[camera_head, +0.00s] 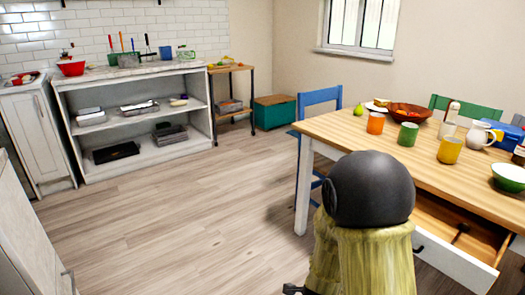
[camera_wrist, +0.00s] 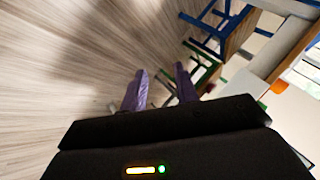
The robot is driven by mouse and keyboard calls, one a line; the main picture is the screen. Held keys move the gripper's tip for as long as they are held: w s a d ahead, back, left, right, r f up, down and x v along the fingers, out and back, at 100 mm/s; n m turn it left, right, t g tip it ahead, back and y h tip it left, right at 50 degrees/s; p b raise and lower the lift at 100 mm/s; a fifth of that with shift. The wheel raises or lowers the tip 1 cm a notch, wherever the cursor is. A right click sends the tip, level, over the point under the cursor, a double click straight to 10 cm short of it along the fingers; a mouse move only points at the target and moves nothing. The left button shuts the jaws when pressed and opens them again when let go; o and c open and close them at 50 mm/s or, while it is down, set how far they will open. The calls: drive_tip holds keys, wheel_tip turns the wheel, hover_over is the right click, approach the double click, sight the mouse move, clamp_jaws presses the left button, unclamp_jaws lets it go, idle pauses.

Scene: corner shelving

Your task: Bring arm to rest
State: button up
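My gripper (camera_wrist: 160,84) shows in the wrist view with its two purple fingers spread apart. Nothing is seen held between them. The wrist view looks past the fingers at the wood floor, with a green chair and a blue chair beyond, at a tilt. In the head view, my arm stands in front of the wooden table and hides part of its near side. The gripper itself cannot be made out clearly in the head view.
The table (camera_head: 335,125) at right bears cups, a bowl and a jug. Its drawer (camera_head: 452,262) is pulled open on the near side. A blue chair (camera_head: 320,97) stands at its left end. White shelving (camera_head: 140,75) lines the back left. The floor (camera_head: 180,215) between is clear.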

drive_tip(key=s+a+r+n+g+y, duration=0.25)
drive_tip(key=s+r+n+g, duration=0.4)
drive_tip(key=s+n, duration=0.8)
wheel_tip(320, 180, up, 39)
drive_tip(key=w+n+t+p, duration=0.1)
drive_tip(key=w+p, duration=0.1)
drive_tip(key=p, duration=3.6)
drive_tip(key=shift+d+n+y, duration=0.15)
drive_tip(key=shift+n+y, duration=0.2)
drive_tip(key=shift+y, duration=0.1)
